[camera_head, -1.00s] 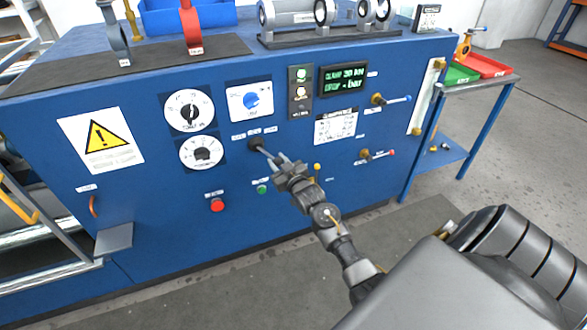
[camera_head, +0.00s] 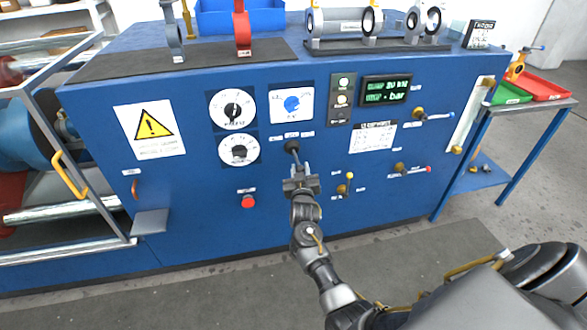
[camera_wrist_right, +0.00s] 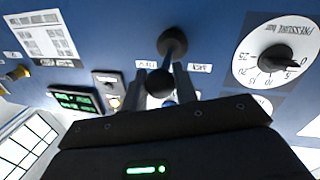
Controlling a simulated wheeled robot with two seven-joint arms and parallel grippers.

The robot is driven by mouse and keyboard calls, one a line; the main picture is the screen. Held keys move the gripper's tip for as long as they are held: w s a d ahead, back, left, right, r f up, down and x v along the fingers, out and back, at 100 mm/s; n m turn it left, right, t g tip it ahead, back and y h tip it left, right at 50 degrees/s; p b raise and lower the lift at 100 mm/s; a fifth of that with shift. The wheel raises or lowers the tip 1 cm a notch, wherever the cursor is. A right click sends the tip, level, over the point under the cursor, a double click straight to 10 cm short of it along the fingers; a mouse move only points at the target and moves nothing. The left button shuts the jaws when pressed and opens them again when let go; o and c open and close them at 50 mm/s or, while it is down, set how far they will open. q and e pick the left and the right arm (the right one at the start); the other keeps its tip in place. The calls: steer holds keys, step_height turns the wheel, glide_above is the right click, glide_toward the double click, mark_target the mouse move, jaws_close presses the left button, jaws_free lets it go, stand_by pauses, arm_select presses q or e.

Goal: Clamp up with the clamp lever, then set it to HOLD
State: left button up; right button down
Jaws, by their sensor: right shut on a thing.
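The clamp lever (camera_head: 296,159) is a short dark rod on a black boot (camera_head: 292,147) in the blue front panel. It points down and slightly right in the head view. My right gripper (camera_head: 299,178) is shut on the lever's end. In the right wrist view my gripper's fingers (camera_wrist_right: 163,88) stand either side of the lever's dark round knob (camera_wrist_right: 185,91). My left gripper is out of view.
A red button (camera_head: 248,201) is below left. Brass valves with a yellow knob (camera_head: 350,175) and a red-tipped handle (camera_head: 428,169) are to the right.

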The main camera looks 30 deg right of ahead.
steer(key=c, duration=1.5)
jaws_free()
steer(key=shift+c, duration=0.2)
steer(key=o, duration=0.4)
steer(key=shift+d, duration=0.1)
steer(key=shift+s+a, duration=0.2)
steer(key=shift+s, duration=0.1)
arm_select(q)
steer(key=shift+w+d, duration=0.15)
arm_select(e)
steer(key=v, duration=0.7)
